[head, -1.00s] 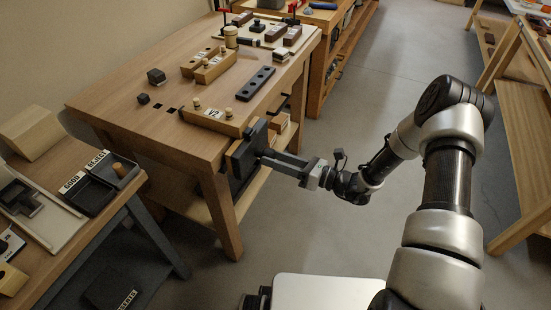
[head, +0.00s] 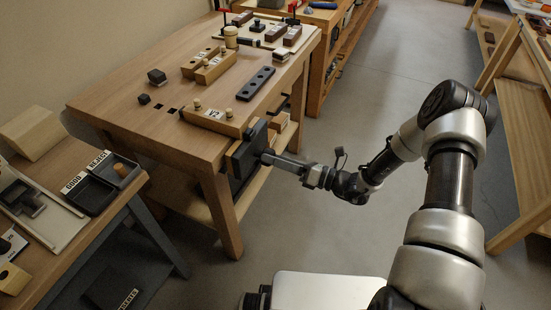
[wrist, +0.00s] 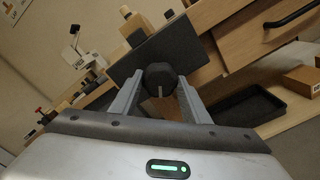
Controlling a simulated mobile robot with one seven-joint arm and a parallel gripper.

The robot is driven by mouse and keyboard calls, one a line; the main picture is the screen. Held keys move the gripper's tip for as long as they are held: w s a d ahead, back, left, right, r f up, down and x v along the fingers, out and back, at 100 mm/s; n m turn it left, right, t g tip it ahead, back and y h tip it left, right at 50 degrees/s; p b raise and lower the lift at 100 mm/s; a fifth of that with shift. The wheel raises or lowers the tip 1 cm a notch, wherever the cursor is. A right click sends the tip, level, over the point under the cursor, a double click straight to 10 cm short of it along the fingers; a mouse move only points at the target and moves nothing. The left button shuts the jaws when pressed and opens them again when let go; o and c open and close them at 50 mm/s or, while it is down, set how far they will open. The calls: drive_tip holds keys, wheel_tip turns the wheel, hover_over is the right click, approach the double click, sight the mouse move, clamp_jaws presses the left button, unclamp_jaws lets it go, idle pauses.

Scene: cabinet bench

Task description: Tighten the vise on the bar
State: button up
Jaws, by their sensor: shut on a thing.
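The vise (head: 245,150), a dark jaw plate with a wooden part, sits at the bench's near front corner. In the wrist view its dark plate (wrist: 187,50) stands behind a black round knob (wrist: 160,75). My gripper (head: 272,157) reaches the vise's outer face from the right. In the wrist view my gripper (wrist: 160,84) has one finger on each side of the knob and is shut on it. A wooden block with a label and two pegs (head: 213,117) lies just above the vise. I cannot make out a bar between the jaws.
A dark strip with holes (head: 256,84) and several wooden blocks lie on the workbench (head: 130,100). A side table with trays (head: 95,190) stands at the left. The floor right of the bench (head: 330,215) is open.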

drive_tip(key=o, duration=0.9)
drive_tip(key=shift+d, duration=0.1)
drive_tip(key=shift+v, duration=3.45)
